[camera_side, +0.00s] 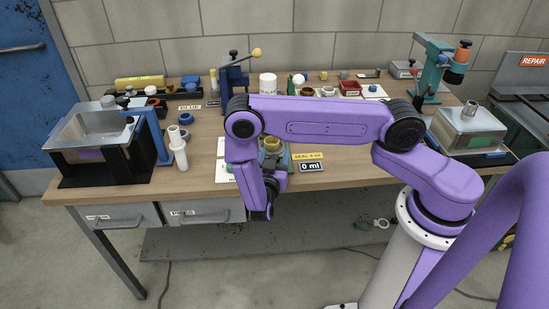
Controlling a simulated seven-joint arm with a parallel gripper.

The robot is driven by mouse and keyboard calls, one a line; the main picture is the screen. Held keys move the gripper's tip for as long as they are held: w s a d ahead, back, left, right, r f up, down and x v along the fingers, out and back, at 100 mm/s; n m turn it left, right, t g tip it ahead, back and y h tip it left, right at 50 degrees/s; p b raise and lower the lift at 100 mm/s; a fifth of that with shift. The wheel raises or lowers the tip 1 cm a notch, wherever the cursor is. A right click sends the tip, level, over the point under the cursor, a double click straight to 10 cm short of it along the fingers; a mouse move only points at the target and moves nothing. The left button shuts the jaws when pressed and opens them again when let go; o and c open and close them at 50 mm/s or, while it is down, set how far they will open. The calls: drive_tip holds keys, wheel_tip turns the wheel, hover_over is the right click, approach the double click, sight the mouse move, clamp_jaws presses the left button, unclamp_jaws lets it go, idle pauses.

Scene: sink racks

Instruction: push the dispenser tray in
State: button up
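A dark blue bench device with a yellow-knobbed lever (237,78) stands at the back middle of the wooden table; my arm covers its lower part. Near the front edge is a greenish fixture with a brass-coloured round part (271,146), partly behind my arm, beside labels reading "SEAL 4 ml" and "0 ml" (311,167). I cannot tell which of these is the dispenser, and no tray is clearly visible. My gripper (262,214) points down at the table's front edge, close to the fixture in the picture. Its fingers are too small and dark to read.
A metal basin in a black stand (93,130) is at the left, with white cylinders (178,150) beside it. A teal stand (431,75) and a metal box (468,130) are at the right. Small containers line the back. Two grey drawers (203,213) hang below the front edge.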

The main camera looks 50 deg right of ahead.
drive_tip(key=v, duration=1.7)
drive_tip(key=shift+s+a, duration=0.15)
drive_tip(key=shift+a, duration=0.05)
